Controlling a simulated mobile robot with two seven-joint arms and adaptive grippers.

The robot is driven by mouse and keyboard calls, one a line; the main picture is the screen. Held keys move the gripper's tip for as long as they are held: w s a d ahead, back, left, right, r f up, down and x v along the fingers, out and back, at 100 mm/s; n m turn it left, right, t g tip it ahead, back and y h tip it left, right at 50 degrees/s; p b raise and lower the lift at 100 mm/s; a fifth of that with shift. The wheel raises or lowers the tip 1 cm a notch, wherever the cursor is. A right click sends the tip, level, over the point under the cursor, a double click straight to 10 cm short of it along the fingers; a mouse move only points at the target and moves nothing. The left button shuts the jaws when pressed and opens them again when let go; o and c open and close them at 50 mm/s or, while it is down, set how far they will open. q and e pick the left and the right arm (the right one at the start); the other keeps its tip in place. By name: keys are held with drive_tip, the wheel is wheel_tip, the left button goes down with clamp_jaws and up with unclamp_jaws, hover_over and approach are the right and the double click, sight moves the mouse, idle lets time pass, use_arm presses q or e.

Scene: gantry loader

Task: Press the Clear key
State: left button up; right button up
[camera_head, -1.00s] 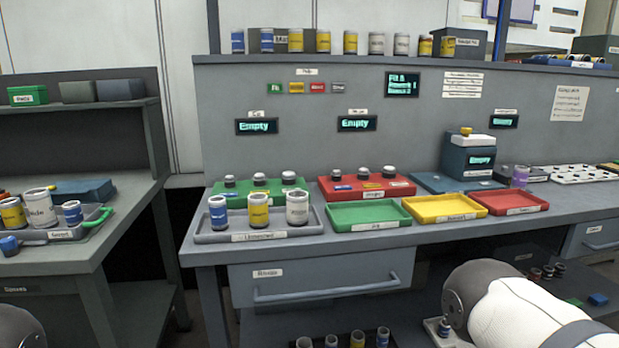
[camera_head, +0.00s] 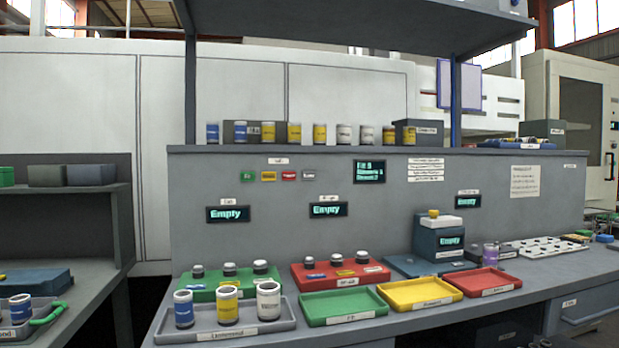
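A row of small keys is on the grey back panel of the bench under a small white label. From left they are a green key (camera_head: 247,176), a yellow key (camera_head: 268,176), a red key (camera_head: 288,176) and a grey key (camera_head: 308,175). Their lettering is too small to read surely, so I cannot tell for certain which is Clear. A dark display (camera_head: 369,171) with several green text lines is right of the keys. Displays below, left (camera_head: 227,214) and middle (camera_head: 327,209), read "Empty". Neither of my grippers is in view.
Below the panel, the bench holds a grey tray (camera_head: 278,329) with three cans, a green rack (camera_head: 202,296), a red rack (camera_head: 302,283), and green (camera_head: 314,322), yellow (camera_head: 388,304) and red (camera_head: 455,293) trays. A blue device (camera_head: 437,242) stands right. Space before the keys is clear.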

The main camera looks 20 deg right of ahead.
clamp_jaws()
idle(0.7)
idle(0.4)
